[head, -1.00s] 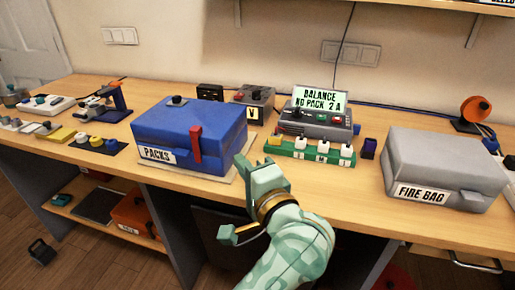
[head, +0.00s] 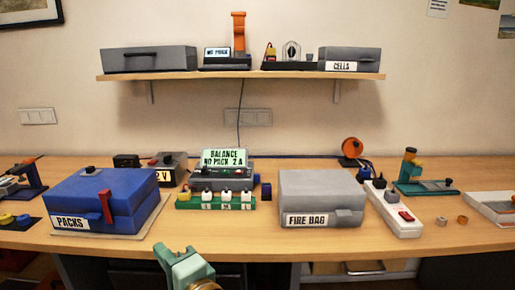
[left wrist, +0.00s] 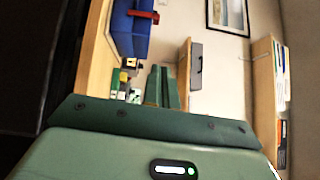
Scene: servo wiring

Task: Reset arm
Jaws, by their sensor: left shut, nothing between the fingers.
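My left gripper (head: 183,262) is at the bottom of the head view, in front of the bench's front edge. It is shut and holds nothing. In the left wrist view its green fingers (left wrist: 163,88) are together, with the bench and wall turned sideways behind them. It is apart from the blue PACKS box (head: 90,200), which stands to its upper left, and from the green strip with white plugs (head: 215,204) above it. My right gripper does not show.
The charger (head: 222,170) reads "BALANCE NO PACK 2 A". A grey FIRE BAG box (head: 322,195) stands to its right. A white power strip (head: 392,208) lies further right. A wall shelf (head: 240,78) holds grey boxes. The bench front between the boxes is clear.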

